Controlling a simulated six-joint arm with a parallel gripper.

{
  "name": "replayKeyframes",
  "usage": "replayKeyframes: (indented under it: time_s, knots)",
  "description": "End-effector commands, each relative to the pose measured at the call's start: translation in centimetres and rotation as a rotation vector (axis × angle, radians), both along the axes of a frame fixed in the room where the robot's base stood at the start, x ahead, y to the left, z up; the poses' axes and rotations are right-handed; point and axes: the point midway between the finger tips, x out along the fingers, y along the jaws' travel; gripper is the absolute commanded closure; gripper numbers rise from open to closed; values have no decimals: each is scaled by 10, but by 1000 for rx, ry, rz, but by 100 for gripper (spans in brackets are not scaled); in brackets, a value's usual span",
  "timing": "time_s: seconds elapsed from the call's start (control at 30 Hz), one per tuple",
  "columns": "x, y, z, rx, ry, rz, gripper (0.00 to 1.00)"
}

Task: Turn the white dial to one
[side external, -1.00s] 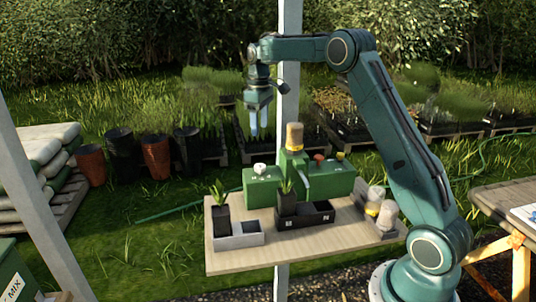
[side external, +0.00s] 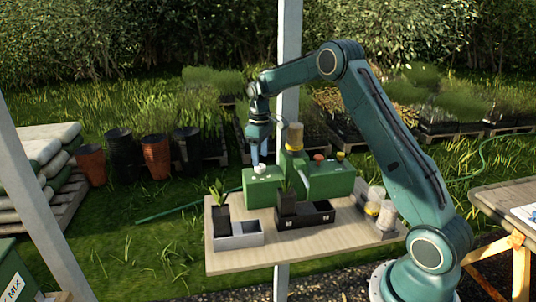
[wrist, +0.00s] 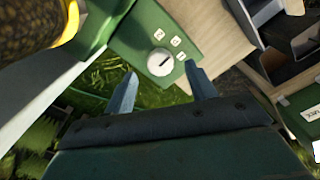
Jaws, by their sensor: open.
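The white dial (side external: 260,168) sits on top of the left part of the green machine (side external: 262,190). In the wrist view the round dial (wrist: 160,62) carries a dark line, and small white labels (wrist: 175,41) stand beside it; their figures are too small to read surely. My gripper (side external: 257,158) is open and points down just above the dial. In the wrist view its two fingertips (wrist: 160,73) appear to the left and right of the dial. I cannot tell whether they touch it.
A hopper with brown contents (side external: 295,137) rises right of the dial. Red (side external: 319,157) and yellow (side external: 340,155) knobs sit further right.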

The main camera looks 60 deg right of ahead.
Motion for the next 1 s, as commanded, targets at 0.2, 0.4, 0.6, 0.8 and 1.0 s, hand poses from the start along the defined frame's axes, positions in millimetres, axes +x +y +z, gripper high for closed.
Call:
replayKeyframes:
  time_s: [0.2, 0.4, 0.6, 0.8, 1.0]
  knots:
    - [0, 0, -25, 1, 1, 0, 44]
    - [0, 0, -34, 0, 0, 0, 44]
    - [0, 0, -35, 0, 0, 0, 44]
    - [0, 0, -34, 0, 0, 0, 68]
    - [0, 0, -34, 0, 0, 0, 89]
